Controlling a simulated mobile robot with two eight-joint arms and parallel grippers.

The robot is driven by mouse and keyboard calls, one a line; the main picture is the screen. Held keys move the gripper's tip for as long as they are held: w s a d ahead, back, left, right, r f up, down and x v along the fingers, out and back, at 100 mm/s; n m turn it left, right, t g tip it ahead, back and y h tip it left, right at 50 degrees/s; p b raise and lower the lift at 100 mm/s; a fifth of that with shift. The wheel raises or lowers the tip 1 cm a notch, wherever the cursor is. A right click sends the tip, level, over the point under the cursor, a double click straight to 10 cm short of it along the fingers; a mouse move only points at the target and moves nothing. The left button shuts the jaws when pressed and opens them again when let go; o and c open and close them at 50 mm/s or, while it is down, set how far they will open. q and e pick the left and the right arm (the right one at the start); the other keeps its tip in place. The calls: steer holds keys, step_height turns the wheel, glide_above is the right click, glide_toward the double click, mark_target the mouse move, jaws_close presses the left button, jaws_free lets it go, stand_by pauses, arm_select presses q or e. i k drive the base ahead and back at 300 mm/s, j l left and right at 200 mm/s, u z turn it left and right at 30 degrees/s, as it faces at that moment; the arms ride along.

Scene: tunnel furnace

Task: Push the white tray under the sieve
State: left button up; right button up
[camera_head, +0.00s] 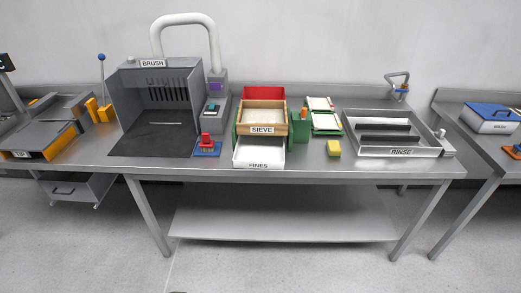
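The white tray (259,158), labelled FINES, sits at the front of the steel table, below the sieve. Its front part sticks out towards me from under the sieve, and its back part is hidden there. The sieve (262,117) is a wooden-framed box labelled SIEVE, with a pale mesh or filling inside. Neither of my grippers shows in the head view.
A grey BRUSH booth (156,99) stands left of the sieve, with a red-and-blue fixture (207,146) between. On the right are a yellow block (333,148), green-framed white panels (322,116) and the RINSE basin (398,152). Free floor lies in front of the table.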

mark_target(259, 152)
steer(key=i+l, duration=0.15)
steer(key=i, duration=0.3)
steer(key=i+l, duration=0.15)
steer(key=i, duration=0.3)
steer(key=i+l, duration=0.15)
steer(key=i, duration=0.3)
steer(key=j+u, duration=0.05)
